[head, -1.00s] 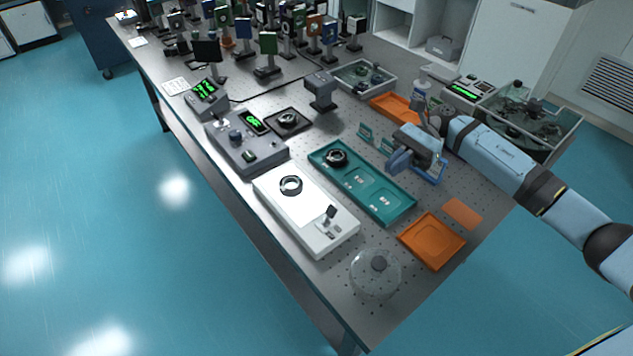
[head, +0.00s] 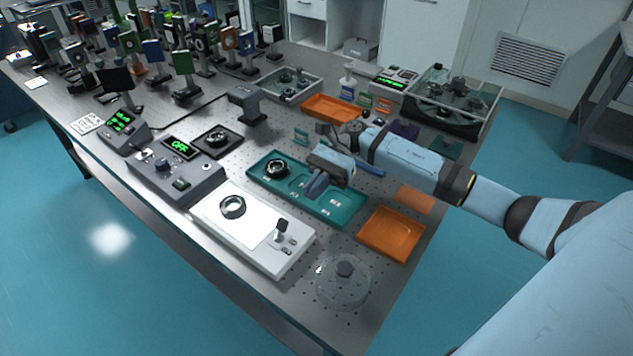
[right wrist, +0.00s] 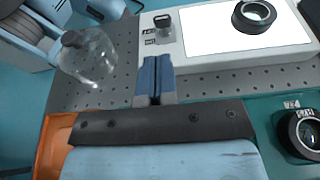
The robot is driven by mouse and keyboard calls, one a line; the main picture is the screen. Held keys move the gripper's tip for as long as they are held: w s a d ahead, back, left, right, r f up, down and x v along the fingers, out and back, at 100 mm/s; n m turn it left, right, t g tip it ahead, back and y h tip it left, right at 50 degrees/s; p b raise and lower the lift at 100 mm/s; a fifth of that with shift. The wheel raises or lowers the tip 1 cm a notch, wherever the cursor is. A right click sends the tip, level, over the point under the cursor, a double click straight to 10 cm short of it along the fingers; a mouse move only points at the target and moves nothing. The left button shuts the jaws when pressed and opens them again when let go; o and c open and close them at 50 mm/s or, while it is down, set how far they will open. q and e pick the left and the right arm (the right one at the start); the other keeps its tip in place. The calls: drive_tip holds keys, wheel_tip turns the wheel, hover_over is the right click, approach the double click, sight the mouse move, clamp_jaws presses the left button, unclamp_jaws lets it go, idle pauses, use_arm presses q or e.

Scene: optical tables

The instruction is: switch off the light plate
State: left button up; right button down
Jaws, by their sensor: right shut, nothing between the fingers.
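The light plate (head: 252,226) is a white box on the table's near side, with a bright white panel. A black ring (head: 232,206) lies on the panel. A small dark-knobbed switch (head: 282,228) with labels stands at its right end; it also shows in the right wrist view (right wrist: 163,24). My right gripper (head: 313,190) is above the teal tray, right of the plate. Its fingers (right wrist: 155,76) are together and empty, pointing toward the plate near the switch, apart from it. My left gripper is not in view.
The teal tray (head: 346,216) holds a dark ring mount (head: 277,168). An orange tray (head: 391,233) and a clear glass dome (head: 343,284) are near the right corner. A grey controller (head: 178,172) with a green display is left of the plate. Many mounts crowd the far end.

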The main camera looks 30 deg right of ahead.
sight(287, 223)
drive_tip(key=x, duration=0.5)
drive_tip(key=shift+s+a+p, duration=0.1)
drive_tip(key=shift+a+p, duration=0.05)
drive_tip(key=shift+p, duration=0.2)
drive_tip(key=shift+s+a+f, duration=0.1)
drive_tip(key=shift+a, duration=0.25)
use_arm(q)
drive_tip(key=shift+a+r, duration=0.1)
use_arm(e)
drive_tip(key=shift+h, duration=0.3)
use_arm(q)
drive_tip(key=shift+b, duration=0.45)
use_arm(e)
drive_tip(key=shift+s+a+r+h, duration=0.1)
drive_tip(key=shift+a+r+h, duration=0.1)
drive_tip(key=shift+r+h, duration=0.15)
